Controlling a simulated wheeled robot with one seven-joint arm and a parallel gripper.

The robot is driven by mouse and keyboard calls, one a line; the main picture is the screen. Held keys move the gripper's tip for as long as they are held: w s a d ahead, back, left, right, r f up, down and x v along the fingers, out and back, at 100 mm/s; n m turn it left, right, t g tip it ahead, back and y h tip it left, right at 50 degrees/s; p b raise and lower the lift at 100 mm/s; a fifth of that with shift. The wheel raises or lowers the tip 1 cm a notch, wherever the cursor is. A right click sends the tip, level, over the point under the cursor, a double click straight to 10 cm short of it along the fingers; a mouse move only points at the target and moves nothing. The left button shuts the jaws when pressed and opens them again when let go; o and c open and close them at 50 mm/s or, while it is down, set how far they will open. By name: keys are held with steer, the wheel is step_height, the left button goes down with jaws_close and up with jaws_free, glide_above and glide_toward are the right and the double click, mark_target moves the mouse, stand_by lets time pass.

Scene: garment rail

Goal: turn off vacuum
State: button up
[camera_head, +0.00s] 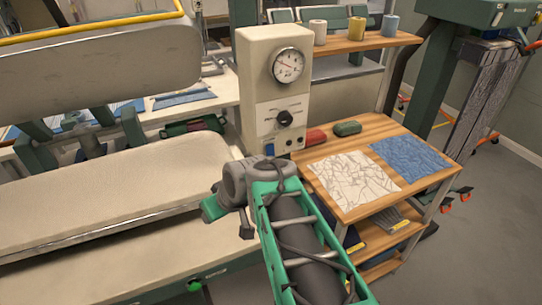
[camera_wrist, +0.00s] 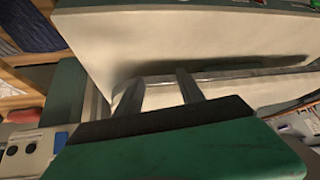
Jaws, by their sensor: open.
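The cream control box (camera_head: 262,70) stands behind the press, with a round gauge (camera_head: 286,66), a black rotary knob (camera_head: 284,118) and a small blue switch (camera_head: 269,150) low on its front. Small black round parts sit beside the switch. In the wrist view, the blue switch (camera_wrist: 61,140) and part of the box (camera_wrist: 28,162) show at the lower left, turned on their side. My gripper (camera_wrist: 158,82) is open and empty, its two fingers toward the padded press. In the head view my gripper (camera_head: 213,208) is left of and below the box, apart from it; its fingertips are hard to make out.
A padded press bed (camera_head: 110,190) with a raised upper pad (camera_head: 95,60) fills the left. A wooden table (camera_head: 345,208) at right holds folded white and blue cloths, a red item (camera_head: 315,137) and a green item (camera_head: 347,128). Thread spools stand on a shelf (camera_head: 365,42) behind.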

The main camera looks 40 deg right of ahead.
steer(key=w+d+r+m+t+h, duration=0.1)
steer(key=d+t, duration=0.2)
steer(key=d, duration=0.8)
steer(key=m+t+h+b, duration=0.1)
steer(key=m+t+h, duration=0.1)
steer(key=t+h, duration=0.1)
glide_toward(271, 154)
steer(key=p+x, duration=0.1)
steer(key=x, duration=0.6)
steer(key=shift+w+d+f, duration=0.1)
steer(key=shift+w, duration=0.1)
jaws_close()
